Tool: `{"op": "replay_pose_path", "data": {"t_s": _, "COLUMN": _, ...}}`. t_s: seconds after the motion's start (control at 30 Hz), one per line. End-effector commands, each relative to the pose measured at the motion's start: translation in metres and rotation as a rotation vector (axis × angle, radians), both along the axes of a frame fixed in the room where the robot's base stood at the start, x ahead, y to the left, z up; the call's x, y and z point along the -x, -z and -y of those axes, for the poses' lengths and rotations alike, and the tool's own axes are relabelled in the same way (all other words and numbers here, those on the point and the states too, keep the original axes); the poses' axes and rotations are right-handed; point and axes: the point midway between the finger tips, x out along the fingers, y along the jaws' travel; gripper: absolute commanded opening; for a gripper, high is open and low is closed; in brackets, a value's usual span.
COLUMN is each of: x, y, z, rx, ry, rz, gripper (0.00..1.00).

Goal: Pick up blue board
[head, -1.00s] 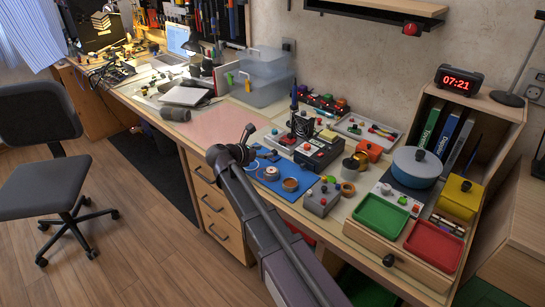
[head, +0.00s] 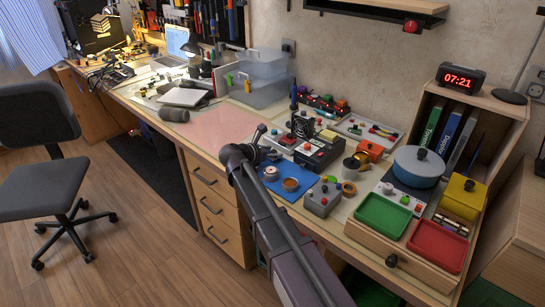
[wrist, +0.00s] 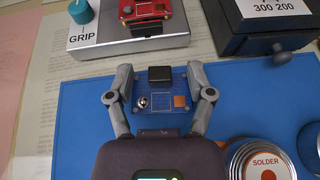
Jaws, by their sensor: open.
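The blue board (wrist: 141,87) is a small blue circuit board with a black block, a silver round part and a copper square. It lies on the blue mat (wrist: 82,125) in the wrist view. My gripper (wrist: 160,72) is open above it, with one finger on the left and one on the right of the board. I cannot tell whether the fingers touch it. In the head view the board is hidden behind my arm, at the left part of the blue mat (head: 290,190).
A grey box marked GRIP (wrist: 95,37) holding a red board (wrist: 150,10) stands just beyond the fingers. A dark box (wrist: 260,30) is at the upper right. A solder tin (wrist: 262,163) is close at the lower right. The pink mat (head: 222,128) is clear.

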Motion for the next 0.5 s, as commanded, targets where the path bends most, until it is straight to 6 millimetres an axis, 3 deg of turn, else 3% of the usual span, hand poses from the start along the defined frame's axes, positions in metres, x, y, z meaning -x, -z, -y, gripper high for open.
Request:
{"op": "replay_pose_path", "data": {"t_s": 0.37, "x": 0.0005, "y": -0.0002, "z": -0.0009, "rx": 0.0, "ry": -0.001, "rz": 0.0, "gripper": 0.69}}
{"op": "replay_pose_path", "data": {"t_s": 0.5, "x": 0.0006, "y": -0.0002, "z": -0.0008, "rx": 0.0, "ry": -0.001, "rz": 0.0, "gripper": 0.3}}
